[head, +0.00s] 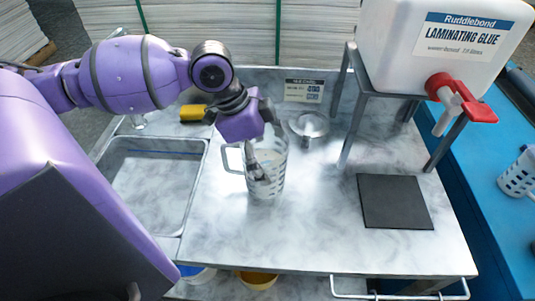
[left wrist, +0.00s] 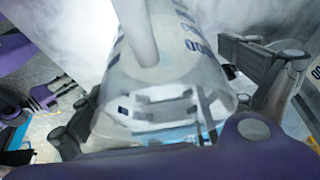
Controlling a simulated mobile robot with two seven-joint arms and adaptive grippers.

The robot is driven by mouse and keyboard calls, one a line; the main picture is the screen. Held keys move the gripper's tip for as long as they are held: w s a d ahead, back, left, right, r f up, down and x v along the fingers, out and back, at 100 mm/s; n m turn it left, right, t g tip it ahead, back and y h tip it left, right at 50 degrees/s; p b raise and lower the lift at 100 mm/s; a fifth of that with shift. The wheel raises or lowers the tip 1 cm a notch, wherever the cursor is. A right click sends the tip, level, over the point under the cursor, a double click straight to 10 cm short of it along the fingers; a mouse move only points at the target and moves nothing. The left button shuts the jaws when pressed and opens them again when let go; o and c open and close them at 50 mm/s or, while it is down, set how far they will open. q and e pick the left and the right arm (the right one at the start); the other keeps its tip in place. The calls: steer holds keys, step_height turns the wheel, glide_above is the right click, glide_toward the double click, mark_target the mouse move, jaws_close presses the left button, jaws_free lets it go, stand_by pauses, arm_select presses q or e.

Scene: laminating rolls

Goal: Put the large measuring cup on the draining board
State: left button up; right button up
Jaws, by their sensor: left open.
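In the left wrist view the cup (left wrist: 165,90) lies between the two spread dark fingers of the left gripper (left wrist: 170,105). The fingers look apart from its wall, though contact is hard to judge. I cannot pick out a separate draining board; a sink basin (head: 155,190) is at the left. My right gripper is not in view.
A metal funnel-like vessel (head: 309,127) stands behind the cup, near a label card (head: 304,91). A yellow sponge (head: 193,113) lies by the sink. A dark square mat (head: 395,203) is empty at the right. The glue tank (head: 440,45) stands on a metal stand (head: 355,110).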

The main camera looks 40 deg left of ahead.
arm_select(q)
steer(key=p+v, duration=0.3)
steer(key=v, duration=0.9)
steer(key=shift+p, duration=0.3)
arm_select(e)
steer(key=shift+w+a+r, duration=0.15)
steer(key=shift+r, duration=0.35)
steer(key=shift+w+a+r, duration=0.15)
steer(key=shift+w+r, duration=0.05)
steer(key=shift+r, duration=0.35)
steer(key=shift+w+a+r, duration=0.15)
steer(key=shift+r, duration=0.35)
arm_select(q)
steer(key=shift+d+r, duration=0.1)
steer(key=shift+r, duration=0.05)
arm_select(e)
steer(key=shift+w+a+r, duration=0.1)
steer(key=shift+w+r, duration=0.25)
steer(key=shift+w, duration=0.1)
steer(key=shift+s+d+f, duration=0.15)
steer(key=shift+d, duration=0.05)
